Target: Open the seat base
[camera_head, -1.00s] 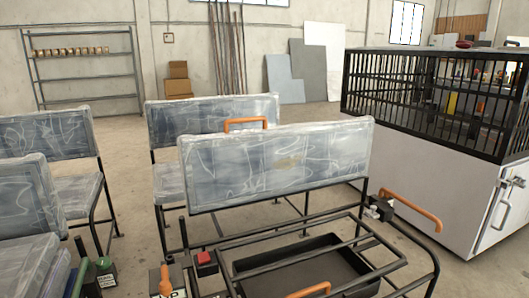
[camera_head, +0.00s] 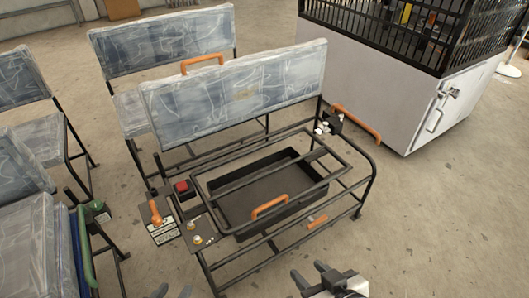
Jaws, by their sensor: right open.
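The bench seat has a black tubular seat-base frame (camera_head: 205,180) lying flat over a dark tray (camera_head: 250,195). An orange handle (camera_head: 270,207) sits on the frame's front bar. The worn grey backrest (camera_head: 235,95) stands upright behind it, with an orange handle (camera_head: 202,64) on top. My right gripper (camera_head: 312,274) is open and empty at the bottom, in front of the bench and apart from it.
An orange lever (camera_head: 155,213), a red button box (camera_head: 184,188) and small fittings are at the bench's left side. Another orange handle (camera_head: 357,124) is at its right. Other seats (camera_head: 160,40) stand behind and left. A white caged cabinet (camera_head: 400,105) stands back right. The right floor is clear.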

